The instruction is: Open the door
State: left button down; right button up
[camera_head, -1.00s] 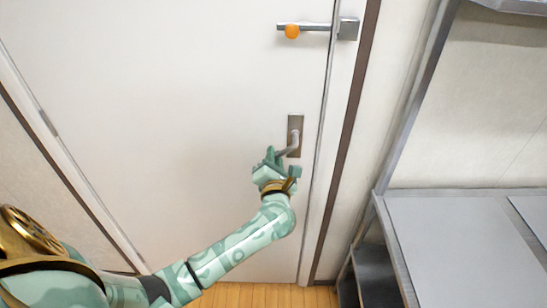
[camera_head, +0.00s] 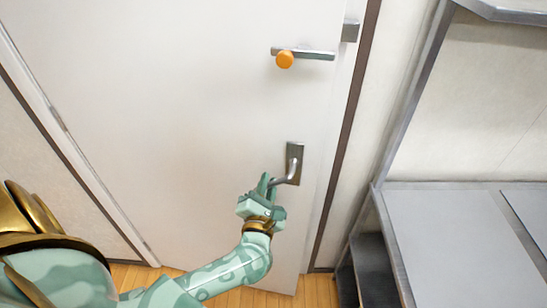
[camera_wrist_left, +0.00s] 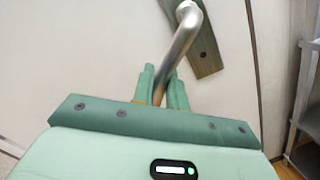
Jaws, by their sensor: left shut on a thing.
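The white door (camera_head: 170,130) stands partly open, swung towards me and away from its frame on the right. Its metal lever handle (camera_head: 287,177) sits on a dark plate on the door's right side. My left gripper (camera_head: 268,188) is shut on the handle's lever. In the left wrist view the lever (camera_wrist_left: 178,50) runs down between the two green fingers (camera_wrist_left: 159,90). A slide latch (camera_head: 305,54) with an orange knob (camera_head: 284,60) is on the door above the handle, apart from its grey catch (camera_head: 350,32) on the frame. My right gripper is not in view.
A grey metal shelf unit (camera_head: 450,235) stands to the right of the doorway. The wooden floor (camera_head: 315,292) shows below the door. The dark-edged frame (camera_head: 352,120) borders the door on the right.

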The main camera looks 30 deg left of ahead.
pick_arm(q)
jog(key=s+d+m+h, duration=0.1)
jog(key=s+h, duration=0.1)
jog(key=s, duration=0.6)
jog(key=s+d+m+t+h, duration=0.1)
jog(key=s+m+h, duration=0.1)
jog(key=s, duration=0.7)
jog(key=shift+s+d+h+p, duration=0.2)
jog(key=shift+d+h+p, duration=0.15)
jog(key=shift+h, duration=0.15)
jog(key=c, duration=1.5)
grip_release()
jog(key=s, duration=0.5)
jog(key=s+d, duration=0.1)
jog(key=s, duration=0.4)
jog(key=s+d, duration=0.1)
jog(key=s, duration=0.5)
jog(key=shift+s+d+f+b, duration=0.1)
jog(key=shift+d+f+b, duration=0.05)
jog(key=shift+f+b, duration=0.25)
grip_shut()
